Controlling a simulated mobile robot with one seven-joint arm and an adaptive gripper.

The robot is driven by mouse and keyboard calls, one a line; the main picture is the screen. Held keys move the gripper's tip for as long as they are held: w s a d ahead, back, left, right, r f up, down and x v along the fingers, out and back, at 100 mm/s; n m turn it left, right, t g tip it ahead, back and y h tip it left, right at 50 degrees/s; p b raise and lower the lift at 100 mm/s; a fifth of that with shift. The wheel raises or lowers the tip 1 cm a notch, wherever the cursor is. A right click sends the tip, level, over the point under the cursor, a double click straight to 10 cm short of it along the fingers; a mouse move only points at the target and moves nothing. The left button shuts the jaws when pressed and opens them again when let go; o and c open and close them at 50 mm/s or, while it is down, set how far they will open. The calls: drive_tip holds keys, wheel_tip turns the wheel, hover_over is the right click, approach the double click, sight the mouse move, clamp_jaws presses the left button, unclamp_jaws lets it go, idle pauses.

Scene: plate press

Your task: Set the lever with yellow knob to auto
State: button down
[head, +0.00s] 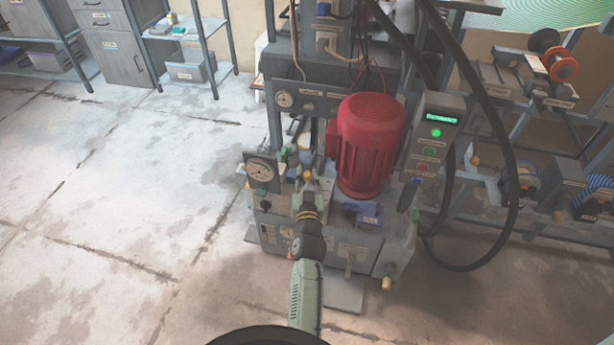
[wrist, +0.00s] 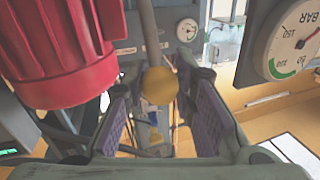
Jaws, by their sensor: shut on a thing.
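The lever's yellow knob (wrist: 158,87) is in the middle of the wrist view, between the two purple-padded fingers of my gripper (wrist: 160,100). A grey lever rod (wrist: 150,35) runs up from the knob in that view. My gripper is shut on the knob. In the head view my gripper (head: 308,190) is at the front of the press, left of the red motor, with the yellow knob (head: 308,175) just at its tip. The lever's position marks, including auto, cannot be read in either view.
The red motor (head: 368,145) stands close on the right of my gripper; in the wrist view it is at upper left. A pressure gauge (head: 262,171) is just left of my gripper. A control box (head: 435,135) and black hoses are further right. The floor at left is clear.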

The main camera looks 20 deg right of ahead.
drive_tip(key=shift+w+r, duration=0.1)
drive_tip(key=shift+w+d+r+b, duration=0.2)
drive_tip(key=shift+w+d+b, duration=0.15)
drive_tip(key=shift+w+b, duration=0.1)
drive_tip(key=shift+w+d+r+b, duration=0.2)
drive_tip(key=shift+w+d+b, duration=0.1)
drive_tip(key=shift+w+b, duration=0.15)
drive_tip(key=shift+w+d+r+b, duration=0.2)
drive_tip(key=shift+w+d+b, duration=0.4)
drive_tip(key=shift+w+b, duration=0.3)
drive_tip(key=shift+w+d+r+b, duration=0.2)
drive_tip(key=shift+w+d+b, duration=0.45)
drive_tip(key=shift+b, duration=0.3)
drive_tip(key=shift+w+a, duration=0.1)
drive_tip(key=c, duration=1.3)
unclamp_jaws()
drive_tip(key=v, duration=1.2)
